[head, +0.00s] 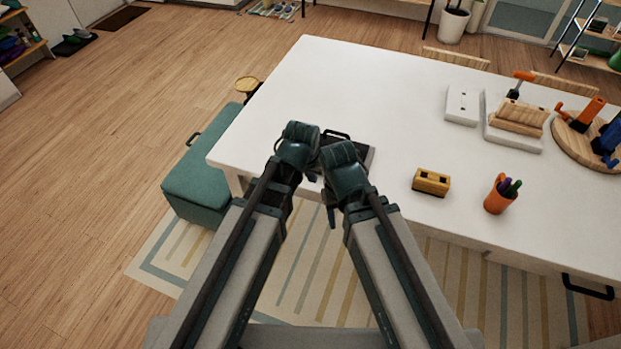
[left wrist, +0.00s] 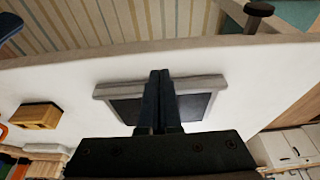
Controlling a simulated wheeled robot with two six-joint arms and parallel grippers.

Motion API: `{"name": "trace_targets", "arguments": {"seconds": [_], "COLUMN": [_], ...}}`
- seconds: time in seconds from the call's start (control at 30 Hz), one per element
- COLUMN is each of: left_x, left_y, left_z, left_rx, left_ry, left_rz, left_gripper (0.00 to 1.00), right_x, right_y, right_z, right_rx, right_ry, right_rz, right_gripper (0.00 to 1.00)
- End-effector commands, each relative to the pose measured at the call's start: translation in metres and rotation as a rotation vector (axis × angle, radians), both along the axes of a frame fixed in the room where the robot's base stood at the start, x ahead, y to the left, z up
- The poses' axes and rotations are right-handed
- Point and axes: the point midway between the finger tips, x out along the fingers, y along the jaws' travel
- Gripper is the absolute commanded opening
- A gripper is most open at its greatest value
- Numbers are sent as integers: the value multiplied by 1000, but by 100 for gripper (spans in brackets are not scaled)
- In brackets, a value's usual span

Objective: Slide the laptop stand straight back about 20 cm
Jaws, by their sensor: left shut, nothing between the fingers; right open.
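The laptop stand (head: 366,157) is a low, dark-topped piece near the left front corner of the white table, partly hidden behind my grippers in the head view. In the left wrist view the stand (left wrist: 198,106) shows a grey rim and dark panels. My left gripper (head: 299,140) is over the stand's area. Its fingers (left wrist: 160,76) are shut together with nothing between them and overlap the stand's middle; I cannot tell whether they touch it. My right gripper (head: 334,195) is open and lower, by the table's front edge, its fingertips mostly hidden.
A white box (head: 462,105), a tray (head: 519,140) and a round wooden board (head: 570,140) are farther right. The table (head: 335,85) behind the stand is clear. A teal ottoman (head: 200,180) sits left.

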Motion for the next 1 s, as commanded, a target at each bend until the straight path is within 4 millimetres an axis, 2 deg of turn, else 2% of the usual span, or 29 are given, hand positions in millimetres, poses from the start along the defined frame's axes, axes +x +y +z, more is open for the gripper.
{"name": "trace_targets", "arguments": {"seconds": [0.03,0.3,0.4,0.53,1.0], "left_x": [3,14,34,48,54], "left_y": [-1,-5,-11,-16,-17], "left_z": [-15,-53,-46,-46,-46], "left_rx": [0,0,0,0,0], "left_ry": [0,0,0,0,0], "left_rz": [0,0,0,0,0], "left_gripper": [0,0,0,0,0], "right_x": [0,0,0,0,0], "right_y": [0,0,0,0,0], "right_z": [-15,-53,-46,-46,-46], "right_rx": [0,0,0,0,0], "right_ry": [0,0,0,0,0], "right_rz": [0,0,0,0,0], "right_gripper": [50,50,50,50,50]}}
